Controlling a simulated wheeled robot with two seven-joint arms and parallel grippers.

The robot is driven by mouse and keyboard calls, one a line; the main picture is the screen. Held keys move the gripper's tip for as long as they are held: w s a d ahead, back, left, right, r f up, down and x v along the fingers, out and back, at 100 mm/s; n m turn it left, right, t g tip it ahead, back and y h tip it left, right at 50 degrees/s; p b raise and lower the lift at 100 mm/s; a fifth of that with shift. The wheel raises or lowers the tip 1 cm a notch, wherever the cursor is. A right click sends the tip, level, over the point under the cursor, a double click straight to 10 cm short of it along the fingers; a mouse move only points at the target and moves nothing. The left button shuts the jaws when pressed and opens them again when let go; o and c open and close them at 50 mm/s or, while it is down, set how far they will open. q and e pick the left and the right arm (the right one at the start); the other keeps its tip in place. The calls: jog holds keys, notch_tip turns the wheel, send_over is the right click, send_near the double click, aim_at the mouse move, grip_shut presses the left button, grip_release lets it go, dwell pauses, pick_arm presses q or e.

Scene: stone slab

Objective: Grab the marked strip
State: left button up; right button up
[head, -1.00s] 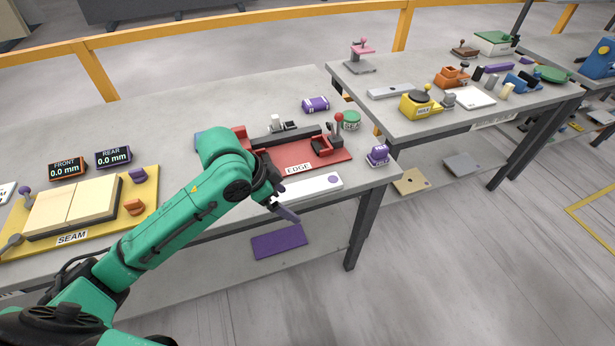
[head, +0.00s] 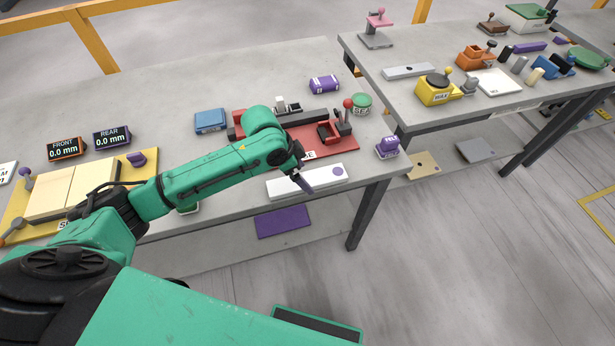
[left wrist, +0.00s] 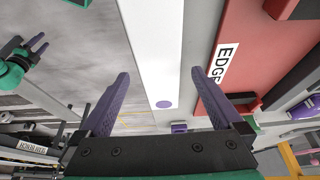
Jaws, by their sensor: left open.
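The marked strip is a long white bar (head: 322,180) with a purple dot near its right end. It lies on the near table's front, before the red EDGE fixture (head: 345,143). My left gripper (head: 304,183) is over the middle of the strip, partly covering it in the head view. In the left wrist view the strip (left wrist: 152,45) runs between the two open purple fingers (left wrist: 160,75), with its dot toward the palm. Nothing is held, and I cannot tell the height of the fingers. My right gripper (left wrist: 38,46) shows small at the left of that view, fingers apart.
The red-knobbed lever (head: 348,104) stands on the fixture behind the strip. A purple labelled block (head: 388,148) sits at the table's right corner. A blue box (head: 210,121) and the yellow SEAM board (head: 145,165) are to the left. A purple plate (head: 283,221) lies below.

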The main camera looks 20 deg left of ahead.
pick_arm(q)
jog(key=shift+x, duration=0.8)
grip_shut()
jog(key=shift+w+r, duration=0.1)
jog(key=shift+r, duration=0.05)
